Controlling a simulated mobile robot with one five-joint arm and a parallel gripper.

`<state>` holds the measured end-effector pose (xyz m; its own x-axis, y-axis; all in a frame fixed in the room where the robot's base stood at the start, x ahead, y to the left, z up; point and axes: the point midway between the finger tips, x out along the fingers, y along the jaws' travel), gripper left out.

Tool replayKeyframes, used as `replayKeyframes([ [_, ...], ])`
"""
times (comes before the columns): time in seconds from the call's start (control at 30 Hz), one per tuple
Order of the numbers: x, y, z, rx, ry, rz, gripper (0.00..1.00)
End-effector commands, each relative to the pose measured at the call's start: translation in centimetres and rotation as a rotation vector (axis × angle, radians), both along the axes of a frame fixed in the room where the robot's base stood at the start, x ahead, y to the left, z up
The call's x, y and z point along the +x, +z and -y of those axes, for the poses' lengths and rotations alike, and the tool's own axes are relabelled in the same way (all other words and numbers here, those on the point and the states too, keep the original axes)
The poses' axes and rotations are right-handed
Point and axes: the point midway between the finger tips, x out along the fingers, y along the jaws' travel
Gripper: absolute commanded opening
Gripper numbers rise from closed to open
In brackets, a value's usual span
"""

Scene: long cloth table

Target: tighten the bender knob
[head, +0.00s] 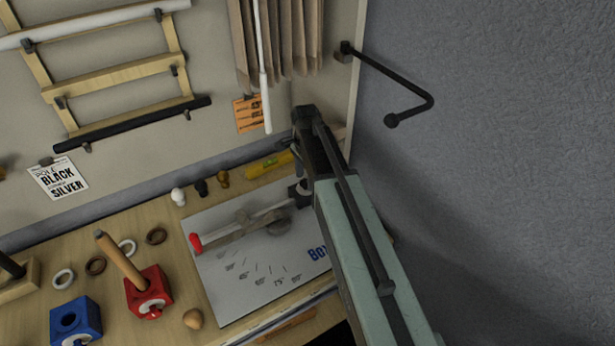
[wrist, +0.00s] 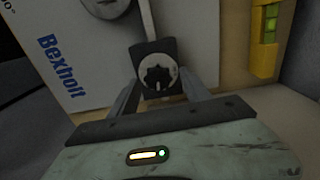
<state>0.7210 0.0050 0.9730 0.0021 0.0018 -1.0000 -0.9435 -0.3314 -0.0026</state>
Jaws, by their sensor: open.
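The bender is a pale plate (head: 250,290) with angle marks and a red-tipped lever (head: 196,243), lying on the bench. Its dark, lobed knob (wrist: 157,77) sits on a pale disc on a black block in the wrist view. In the head view the black block (head: 299,190) shows at the plate's upper right, partly behind my arm. My gripper (wrist: 158,84) is open, with one finger on each side of the block and knob. I cannot tell whether the fingers touch it. In the head view my arm hides most of the gripper.
A yellow level (head: 268,164) lies behind the plate, and shows right of the knob in the wrist view (wrist: 265,40). Red (head: 148,292) and blue (head: 75,322) blocks stand left of the plate. A grey wall (head: 500,150) with a bent black rod (head: 400,80) is at right.

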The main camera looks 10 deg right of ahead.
Motion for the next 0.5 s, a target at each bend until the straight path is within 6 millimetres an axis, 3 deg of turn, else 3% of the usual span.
replayKeyframes([
  [0.23,0.0,1.6,0.1,0.000,0.000,-0.001,0.56],
  [0.5,0.1,6.5,0.1,0.000,0.000,0.000,0.56],
])
